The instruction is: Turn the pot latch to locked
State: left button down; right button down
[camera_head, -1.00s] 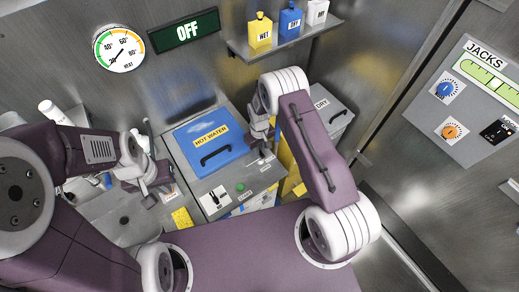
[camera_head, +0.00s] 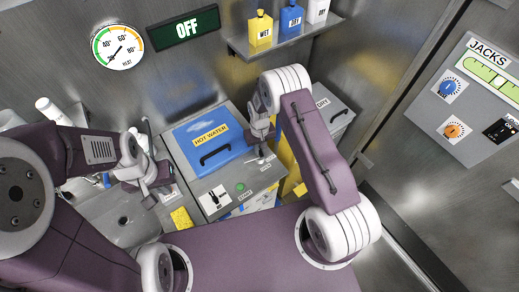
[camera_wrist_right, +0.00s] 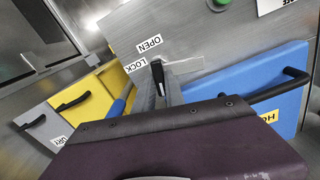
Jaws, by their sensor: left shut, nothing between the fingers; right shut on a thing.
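The pot is the blue-lidded HOT WATER unit (camera_head: 208,142) set in the grey counter; its lid is down, and it also shows in the right wrist view (camera_wrist_right: 240,85). The pot latch has a small black lever (camera_wrist_right: 157,68), beside the LOCK label (camera_wrist_right: 137,67) and just below the OPEN label (camera_wrist_right: 149,43) in that view. My right gripper (camera_head: 262,148) is at the latch, shut on the lever between its fingertips. The latch pivot is partly hidden by the fingers. My left gripper (camera_head: 158,186) is shut and empty over the sink area.
A green button (camera_head: 240,187) and a switch plate (camera_head: 214,200) sit on the counter front. A grey DRY bin (camera_head: 328,108) and a yellow bin (camera_wrist_right: 125,82) stand beside the pot. A wall sign (camera_head: 184,29) reads OFF. A yellow sponge (camera_head: 181,217) lies near the sink.

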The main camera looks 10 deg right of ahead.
jog(key=m, duration=0.2)
jog(key=m+b, duration=0.1)
jog(key=shift+s+f+m+b, duration=0.15)
jog(key=shift+m+b, duration=0.15)
jog(key=shift+m, duration=0.1)
jog(key=m+b, duration=0.1)
jog(key=m, duration=0.2)
jog(key=shift+m, duration=0.3)
jog(key=m+b, duration=0.1)
jog(key=m, duration=0.3)
jog(key=shift+m+b, duration=0.45)
jog(key=shift+m, duration=1.55)
jog(key=c, duration=1.5)
grip_release()
jog(key=shift+o, duration=0.5)
